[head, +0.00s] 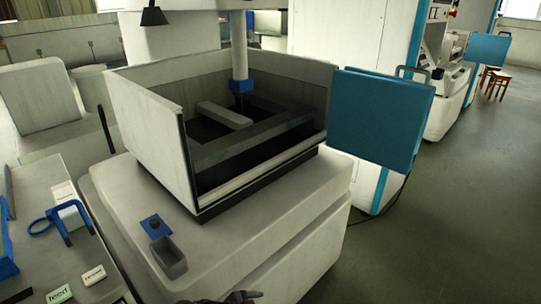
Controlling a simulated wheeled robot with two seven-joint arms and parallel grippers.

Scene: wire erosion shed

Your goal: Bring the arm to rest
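A dark gripper (240,297), apparently my left one, shows only as a small piece at the bottom edge, in front of the wire erosion machine's pale base. Most of it is cut off by the frame, and I cannot tell whether its fingers are open or shut. I see nothing held in it. My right gripper is not in view. The machine's tank (150,130) is open at the front, with a pale bar (224,115) and dark rails inside. A blue-collared head (239,86) hangs above them.
A blue door panel (378,117) sticks out at the tank's right. A small grey bin (168,258) and a blue plate with a dark knob (155,226) sit on the machine's ledge. A bench at left holds labelled blocks (59,293) and a blue clamp-like piece (46,223).

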